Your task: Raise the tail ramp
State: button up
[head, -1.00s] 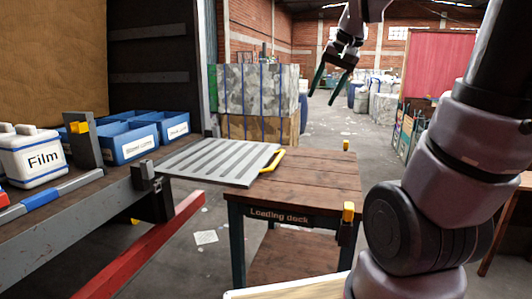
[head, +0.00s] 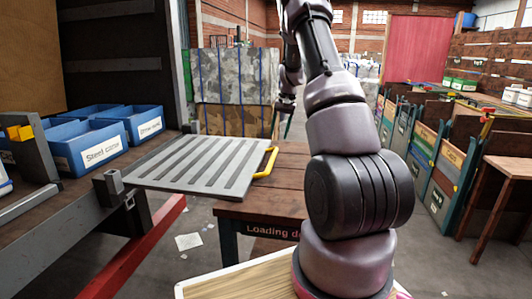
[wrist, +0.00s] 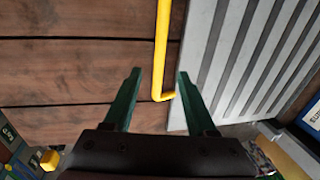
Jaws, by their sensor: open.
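The tail ramp (head: 197,166) is a grey ribbed plate. It lies about flat from the truck bed to the wooden loading dock (head: 288,178). Its yellow handle (head: 267,162) is on the edge at the dock side. My gripper (head: 287,118) is partly hidden behind my arm in the head view, above and beyond the handle. In the wrist view my gripper (wrist: 160,74) is open and empty. There the handle (wrist: 162,45) lines up between its green fingers, with its bent end near the tips. I cannot tell how far below it lies. The ramp (wrist: 225,70) is on the right.
Blue bins, one labelled "Steel cans" (head: 90,150), stand on the truck bed at left. Strapped bales (head: 225,80) stand behind the dock. Labelled bins (head: 450,170) line the right side. Open floor lies between the dock and those bins.

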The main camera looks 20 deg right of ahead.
aim_at(273, 156)
jog(key=f, duration=0.3)
jog(key=a+f, duration=0.1)
jog(key=f, duration=0.3)
jog(key=w+f, duration=0.1)
jog(key=f, duration=0.2)
jog(key=shift+w+a+f, duration=0.1)
jog(key=shift+a+f, duration=0.1)
jog(key=shift+a, duration=0.2)
grip_shut()
dwell(0.9)
